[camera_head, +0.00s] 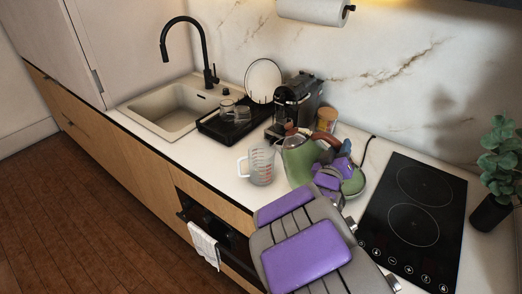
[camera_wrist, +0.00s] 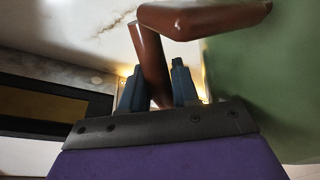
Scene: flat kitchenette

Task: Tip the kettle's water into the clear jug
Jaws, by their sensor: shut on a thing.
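The green kettle (camera_head: 298,162) with a brown handle is just right of the clear jug in the head view. It looks close to upright; I cannot tell whether it touches the counter. The clear jug (camera_head: 262,164), with red markings, stands upright on the counter. My gripper (camera_head: 337,163) is right of the kettle, partly hidden by my purple and grey arm. In the wrist view my gripper's dark fingers (camera_wrist: 158,92) are shut on the brown handle (camera_wrist: 152,58). The kettle's green body (camera_wrist: 265,85) fills the right side there. No water is visible.
A round green and grey piece (camera_head: 354,183) sits right of the kettle. Behind are a coffee machine (camera_head: 297,98), a jar (camera_head: 327,119) and a black drying tray (camera_head: 222,126) with glassware and a plate. The black hob (camera_head: 414,215) is at right, the sink (camera_head: 175,108) at left.

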